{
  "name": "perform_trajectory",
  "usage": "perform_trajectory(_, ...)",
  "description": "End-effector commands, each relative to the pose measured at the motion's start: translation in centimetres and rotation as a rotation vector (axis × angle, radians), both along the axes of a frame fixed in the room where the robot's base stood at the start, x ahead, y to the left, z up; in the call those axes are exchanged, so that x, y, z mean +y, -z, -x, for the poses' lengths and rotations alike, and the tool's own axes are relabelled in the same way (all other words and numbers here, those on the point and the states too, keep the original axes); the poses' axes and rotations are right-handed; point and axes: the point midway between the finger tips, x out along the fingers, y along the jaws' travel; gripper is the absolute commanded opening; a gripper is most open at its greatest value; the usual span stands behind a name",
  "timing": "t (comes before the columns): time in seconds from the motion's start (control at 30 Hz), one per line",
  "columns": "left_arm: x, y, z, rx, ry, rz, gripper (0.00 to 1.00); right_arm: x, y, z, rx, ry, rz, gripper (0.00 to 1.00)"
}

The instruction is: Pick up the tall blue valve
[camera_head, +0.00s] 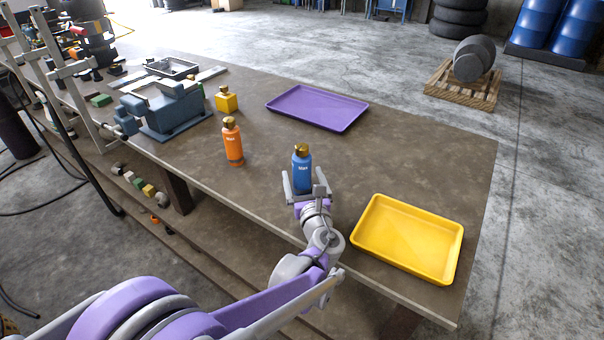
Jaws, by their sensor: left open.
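The tall blue valve (301,172) is a blue bottle-shaped piece with a brass top and a white label. It stands upright on the brown table. My left gripper (303,188) is open, with one finger to the left of the valve and one to its right. The valve's lower end is partly hidden by the gripper, so I cannot tell whether the fingers touch it. My right gripper does not show.
A purple tray (317,107) lies empty at the back and a yellow tray (408,240) at the right. A blue-grey vise (165,108) stands at the left.

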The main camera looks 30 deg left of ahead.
Motion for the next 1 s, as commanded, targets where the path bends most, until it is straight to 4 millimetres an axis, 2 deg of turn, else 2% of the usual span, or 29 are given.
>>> perform_trajectory(0.13, 1.09, -0.06, -1.22, 0.0, -0.001, 0.0, 0.97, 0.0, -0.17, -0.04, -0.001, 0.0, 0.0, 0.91)
perform_trajectory(0.4, 1.22, -0.02, -1.4, 0.0, 0.0, 0.0, 0.97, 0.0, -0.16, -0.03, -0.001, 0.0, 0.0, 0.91)
perform_trajectory(0.93, 1.2, -0.03, -1.37, 0.0, 0.0, 0.0, 0.01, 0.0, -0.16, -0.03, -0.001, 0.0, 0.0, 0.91)
perform_trajectory(1.0, 1.2, -0.03, -1.37, 0.0, 0.0, 0.0, 0.0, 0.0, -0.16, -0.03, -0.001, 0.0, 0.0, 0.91)
